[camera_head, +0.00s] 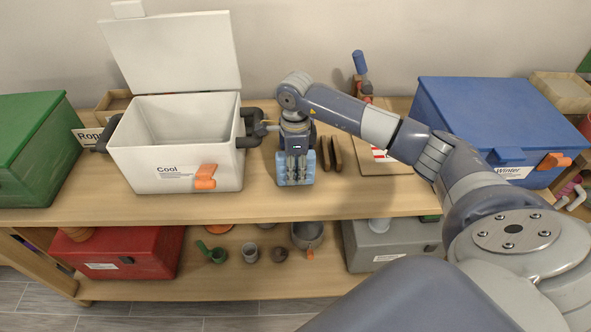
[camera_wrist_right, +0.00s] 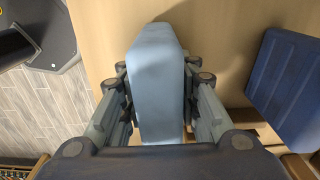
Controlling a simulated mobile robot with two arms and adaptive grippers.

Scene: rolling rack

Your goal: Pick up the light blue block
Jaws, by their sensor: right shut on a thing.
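The light blue block (camera_head: 282,170) is on the upper shelf, just right of the open white box, at my right gripper (camera_head: 297,176). In the right wrist view the block (camera_wrist_right: 157,80) stands between the two fingers of the gripper (camera_wrist_right: 160,110), which are shut on its sides. The gripper points down and hides part of the block in the head view. I cannot tell whether the block touches the shelf. My left gripper is not in view.
The open white box (camera_head: 200,180) stands close left of the gripper. Dark brown pieces (camera_head: 333,153) and a board (camera_head: 385,165) lie to the right. A blue box (camera_head: 480,125) stands further right, a green box (camera_head: 30,150) far left. The shelf's front strip (camera_head: 330,203) is clear.

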